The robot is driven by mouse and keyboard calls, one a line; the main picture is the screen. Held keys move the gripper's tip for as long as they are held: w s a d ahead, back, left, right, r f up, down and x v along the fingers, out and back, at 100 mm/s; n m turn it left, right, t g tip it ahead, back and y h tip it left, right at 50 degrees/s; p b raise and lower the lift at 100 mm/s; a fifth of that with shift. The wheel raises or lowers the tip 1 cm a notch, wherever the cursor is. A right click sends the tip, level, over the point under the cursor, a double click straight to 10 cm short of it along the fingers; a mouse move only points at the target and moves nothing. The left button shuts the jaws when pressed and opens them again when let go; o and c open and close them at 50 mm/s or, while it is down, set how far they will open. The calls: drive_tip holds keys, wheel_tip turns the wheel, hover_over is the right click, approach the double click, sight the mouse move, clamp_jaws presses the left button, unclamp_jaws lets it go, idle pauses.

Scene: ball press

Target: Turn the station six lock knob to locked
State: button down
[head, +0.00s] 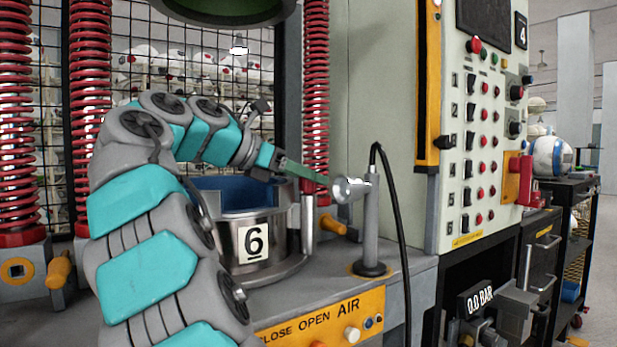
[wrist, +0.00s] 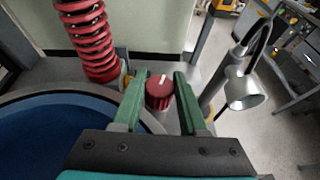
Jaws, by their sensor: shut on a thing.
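The lock knob (wrist: 158,100) is a ribbed red cap with a white mark on top, pointing roughly upward in the wrist view. My gripper (wrist: 158,78) has its two green fingers on either side of it, shut on it. In the head view, my gripper (head: 322,179) reaches right past the station's rim. The knob there is mostly hidden under the fingers, above a silver post (head: 307,228). Station six (head: 253,243) is a steel drum with a "6" label and a blue inside, also in the wrist view (wrist: 40,135).
A lamp (head: 349,189) on a stand with a black cable is close to the right of the fingers. Red springs (wrist: 88,40) stand behind the station. A control panel (head: 485,140) with switches is at the right. A yellow AIR strip (head: 325,322) runs along the front edge.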

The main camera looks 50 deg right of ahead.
drive_tip(key=shift+r, duration=0.2)
drive_tip(key=c, duration=0.7)
unclamp_jaws()
drive_tip(key=shift+f, duration=0.1)
drive_tip(key=shift+w, duration=0.1)
drive_tip(key=shift+w+r, duration=0.1)
drive_tip(key=shift+r, duration=1.5)
drive_tip(key=shift+r, duration=0.1)
drive_tip(key=shift+s+a+r, duration=0.15)
drive_tip(key=shift+s+a, duration=0.3)
drive_tip(key=shift+s, duration=0.2)
drive_tip(key=s+a, duration=0.3)
drive_tip(key=s+a+r, duration=0.1)
drive_tip(key=s+a, duration=0.2)
drive_tip(key=s, duration=0.1)
drive_tip(key=s+a, duration=0.3)
drive_tip(key=s, duration=0.1)
drive_tip(key=shift+s+a+r, duration=0.1)
drive_tip(key=shift+a+r, duration=0.05)
drive_tip(key=shift+a, duration=0.1)
